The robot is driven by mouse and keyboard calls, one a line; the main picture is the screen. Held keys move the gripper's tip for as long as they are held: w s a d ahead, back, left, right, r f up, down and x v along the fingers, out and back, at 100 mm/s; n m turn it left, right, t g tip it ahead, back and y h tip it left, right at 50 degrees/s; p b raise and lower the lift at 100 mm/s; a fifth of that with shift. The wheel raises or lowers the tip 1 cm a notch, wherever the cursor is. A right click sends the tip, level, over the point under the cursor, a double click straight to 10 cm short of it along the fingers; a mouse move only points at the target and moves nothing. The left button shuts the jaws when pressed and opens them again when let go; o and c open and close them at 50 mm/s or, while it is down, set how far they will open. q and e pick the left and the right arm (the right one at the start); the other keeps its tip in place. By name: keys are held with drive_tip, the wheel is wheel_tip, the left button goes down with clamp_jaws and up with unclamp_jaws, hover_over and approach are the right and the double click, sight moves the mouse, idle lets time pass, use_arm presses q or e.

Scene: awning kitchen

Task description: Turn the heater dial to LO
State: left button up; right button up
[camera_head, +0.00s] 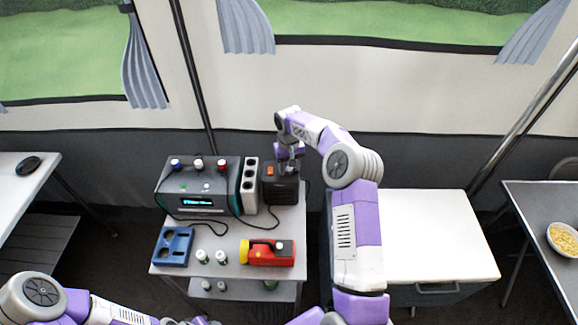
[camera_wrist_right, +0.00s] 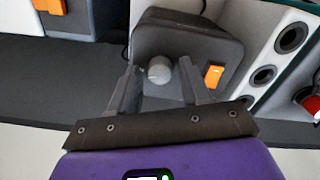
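The heater (camera_head: 283,190) is a small dark box at the back right of the work table, with an orange switch on top. In the right wrist view, the heater's top (camera_wrist_right: 180,35) carries a pale round dial (camera_wrist_right: 159,70) and the orange switch (camera_wrist_right: 213,76). My right gripper (camera_head: 289,160) is over the heater, pointing down. In the wrist view its two fingers (camera_wrist_right: 158,85) are apart, one on each side of the dial, with visible gaps. The dial's markings cannot be read. My left arm enters at the bottom left; its gripper is out of the picture.
A teal-and-grey device (camera_head: 200,185) with coloured knobs and a white socket strip (camera_head: 249,185) stand left of the heater. In front are a blue tray (camera_head: 172,246), small bottles and a red-yellow tool (camera_head: 268,252). A white cabinet (camera_head: 436,240) stands to the right.

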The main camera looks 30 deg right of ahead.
clamp_jaws()
drive_tip(key=shift+n+p, duration=0.3)
drive_tip(key=shift+n, duration=0.1)
drive_tip(key=shift+r+n+p, duration=0.15)
drive_tip(key=shift+n+p, duration=0.35)
drive_tip(key=shift+n, duration=0.6)
drive_tip(key=n+p, duration=0.1)
drive_tip(key=n, duration=0.2)
drive_tip(key=shift+n, duration=0.3)
drive_tip(key=n+p, duration=0.1)
drive_tip(key=n, duration=0.2)
drive_tip(key=shift+n+p, duration=0.35)
drive_tip(key=shift+n, duration=1.75)
